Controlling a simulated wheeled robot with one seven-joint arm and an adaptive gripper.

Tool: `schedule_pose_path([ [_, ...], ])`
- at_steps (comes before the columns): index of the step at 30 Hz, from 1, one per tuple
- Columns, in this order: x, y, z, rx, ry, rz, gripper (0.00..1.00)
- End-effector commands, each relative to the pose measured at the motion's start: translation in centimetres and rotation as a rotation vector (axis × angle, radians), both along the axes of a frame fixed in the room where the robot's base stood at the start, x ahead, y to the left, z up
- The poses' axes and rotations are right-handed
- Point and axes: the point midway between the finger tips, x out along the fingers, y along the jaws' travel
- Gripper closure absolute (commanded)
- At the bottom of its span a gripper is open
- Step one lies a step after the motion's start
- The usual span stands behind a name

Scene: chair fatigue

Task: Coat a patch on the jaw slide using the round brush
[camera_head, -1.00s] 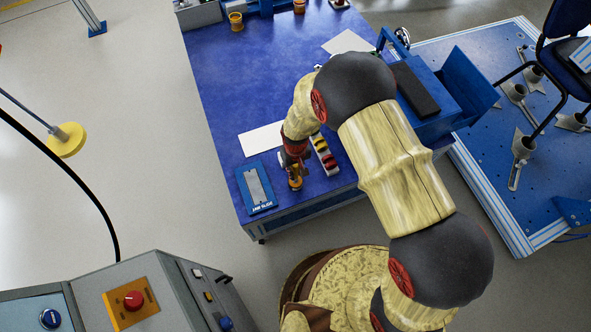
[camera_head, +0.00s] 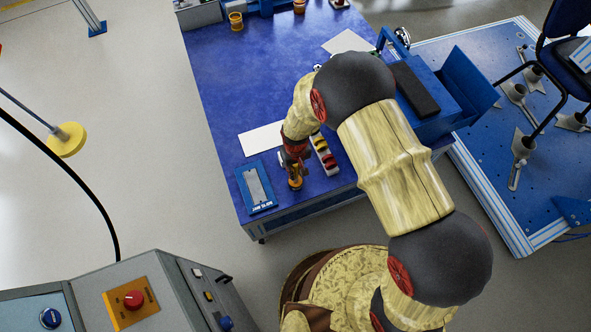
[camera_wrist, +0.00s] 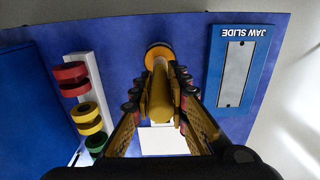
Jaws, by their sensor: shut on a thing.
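The jaw slide is a pale grey plate (camera_wrist: 235,72) in a blue frame marked JAW SLIDE, lying on the blue bench; it also shows in the head view (camera_head: 259,184). My gripper (camera_wrist: 160,100) is shut on a yellow-orange cylindrical handle (camera_wrist: 160,92), which I take for the round brush. The far end of the handle meets a round orange rim (camera_wrist: 158,48) with a pale centre. I cannot tell whether this is a cup or part of the brush. In the head view my gripper (camera_head: 295,165) is above the bench, right of the slide.
A white rack (camera_head: 323,153) with red, yellow and green round pieces stands close beside my gripper. A white sheet (camera_head: 262,138) lies behind the slide. Orange pots (camera_head: 236,21) stand at the back.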

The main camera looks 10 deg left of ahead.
Motion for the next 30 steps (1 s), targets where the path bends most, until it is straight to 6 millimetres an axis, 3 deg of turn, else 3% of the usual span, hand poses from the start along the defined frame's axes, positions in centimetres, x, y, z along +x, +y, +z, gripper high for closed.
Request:
schedule_pose_path([
  [8,-0.1,-0.1,0.2,-0.001,0.002,0.0,1.0],
  [30,0.0,0.0,5.7,0.0,0.0,0.0,1.0],
])
